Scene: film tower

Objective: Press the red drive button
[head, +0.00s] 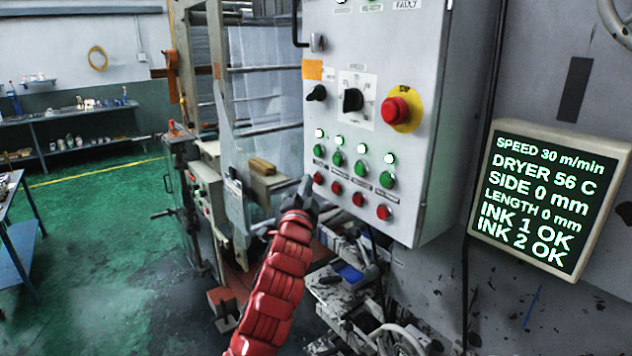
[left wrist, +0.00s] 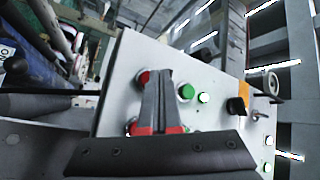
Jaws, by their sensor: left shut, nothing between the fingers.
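A grey control box (head: 425,150) carries a row of green buttons with a row of red buttons below. The leftmost red button (head: 318,178) is beside my left gripper (head: 304,186) in the head view; other red buttons (head: 358,198) follow to the right. The small labels are unreadable, so I cannot tell which is the drive button. My left gripper is shut and empty, its tip close to the box's lower left. In the left wrist view the shut fingers (left wrist: 159,82) overlap the panel, between a red button (left wrist: 142,77) and a green button (left wrist: 186,92). Contact cannot be told.
A red emergency knob (head: 396,110) on a yellow disc and black rotary switches (head: 352,99) sit above the buttons. A display (head: 545,200) reads speed 30 m/min. Machine frames and rollers stand left of the box. Green floor (head: 110,220) is open farther left.

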